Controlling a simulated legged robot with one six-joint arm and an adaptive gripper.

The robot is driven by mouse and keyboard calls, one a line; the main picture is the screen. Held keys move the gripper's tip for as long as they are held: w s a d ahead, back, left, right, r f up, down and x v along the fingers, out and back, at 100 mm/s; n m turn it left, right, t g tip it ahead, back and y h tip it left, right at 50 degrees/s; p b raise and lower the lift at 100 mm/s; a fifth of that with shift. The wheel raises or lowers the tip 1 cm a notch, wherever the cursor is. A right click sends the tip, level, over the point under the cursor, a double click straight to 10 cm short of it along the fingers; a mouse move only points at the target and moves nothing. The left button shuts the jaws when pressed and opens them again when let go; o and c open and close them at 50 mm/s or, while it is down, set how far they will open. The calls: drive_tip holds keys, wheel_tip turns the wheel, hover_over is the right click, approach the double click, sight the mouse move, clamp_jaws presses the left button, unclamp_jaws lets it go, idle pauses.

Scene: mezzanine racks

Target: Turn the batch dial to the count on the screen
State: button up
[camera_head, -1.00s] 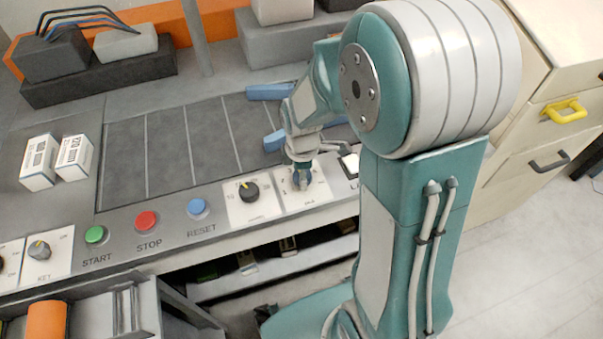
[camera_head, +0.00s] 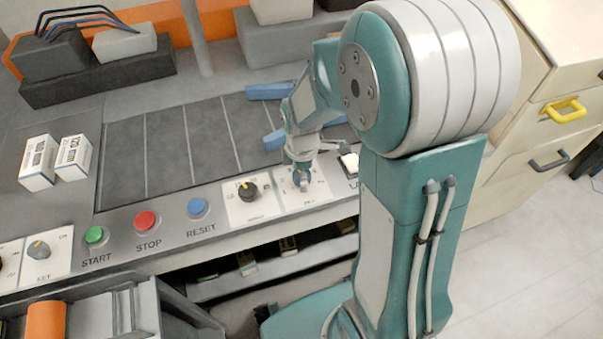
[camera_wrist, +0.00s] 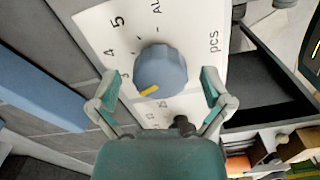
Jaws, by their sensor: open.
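In the wrist view, a round grey-blue dial (camera_wrist: 164,68) sits on a white plate with numbers including 5 and 4, and "pcs". Its yellow mark points down and left, near the low end of the visible numbers. My gripper (camera_wrist: 157,84) is open, with one finger on either side of the dial; I cannot tell if they touch it. In the head view my gripper (camera_head: 301,182) is over the plate at the right of the front panel, largely covering the dial. I cannot make out a screen with a count.
Left of that plate are a black dial (camera_head: 248,190), a blue RESET button (camera_head: 197,207), a red STOP button (camera_head: 146,220) and a green START button (camera_head: 95,235). Two small boxes (camera_head: 55,160) stand at left. A blue bar (camera_wrist: 38,80) lies left of the plate.

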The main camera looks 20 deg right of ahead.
drive_tip(key=shift+r, duration=0.1)
wheel_tip(320, 180, up, 12)
idle(0.4)
idle(0.4)
drive_tip(key=s+r+m+t, duration=0.5)
drive_tip(key=s+r+m, duration=0.3)
drive_tip(key=s+m, duration=0.6)
drive_tip(key=shift+r+m+t, duration=0.2)
drive_tip(key=shift+m+t, duration=0.1)
drive_tip(key=shift+m, duration=0.5)
